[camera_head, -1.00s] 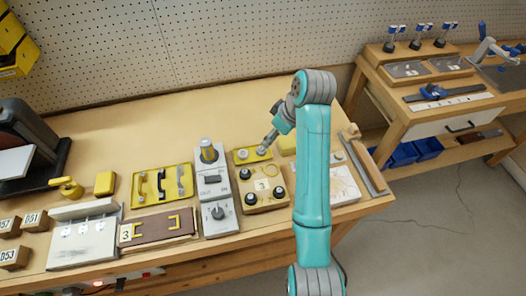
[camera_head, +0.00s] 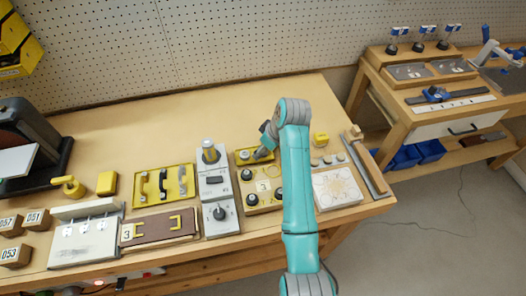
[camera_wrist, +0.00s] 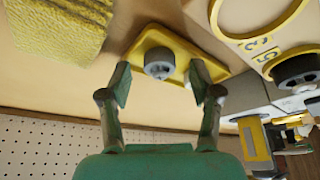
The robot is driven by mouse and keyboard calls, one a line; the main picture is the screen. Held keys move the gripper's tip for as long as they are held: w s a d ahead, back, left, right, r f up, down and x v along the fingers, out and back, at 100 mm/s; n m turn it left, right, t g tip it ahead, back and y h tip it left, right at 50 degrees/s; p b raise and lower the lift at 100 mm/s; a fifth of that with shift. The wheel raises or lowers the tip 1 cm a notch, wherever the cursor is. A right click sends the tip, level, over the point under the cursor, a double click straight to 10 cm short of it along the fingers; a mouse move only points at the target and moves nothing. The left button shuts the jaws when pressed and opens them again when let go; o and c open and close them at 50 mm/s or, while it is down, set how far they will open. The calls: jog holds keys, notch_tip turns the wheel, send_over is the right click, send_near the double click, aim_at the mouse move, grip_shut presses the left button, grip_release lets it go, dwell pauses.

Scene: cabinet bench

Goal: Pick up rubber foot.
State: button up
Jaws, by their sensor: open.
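A dark grey round rubber foot (camera_wrist: 160,64) with a pale centre sits in a shallow yellow tray (camera_wrist: 152,40) in the wrist view. My gripper (camera_wrist: 162,78) is open, with one fingertip on each side of the foot in the picture. I cannot tell whether the fingertips touch it or how far above the tray they are. In the head view my gripper (camera_head: 261,154) is at the yellow tray (camera_head: 240,154), and the foot is hard to make out there.
In front of the tray is a wooden board (camera_head: 262,186) with several black round feet; one (camera_wrist: 297,70) shows in the wrist view. A grey switch unit (camera_head: 215,185) stands left. A yellow block (camera_head: 320,139) and a white plate (camera_head: 337,188) are right.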

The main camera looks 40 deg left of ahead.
jog(key=c, duration=1)
notch_tip(320, 180, up, 10)
jog(key=shift+o, duration=0.4)
jog(key=shift+c, duration=0.3)
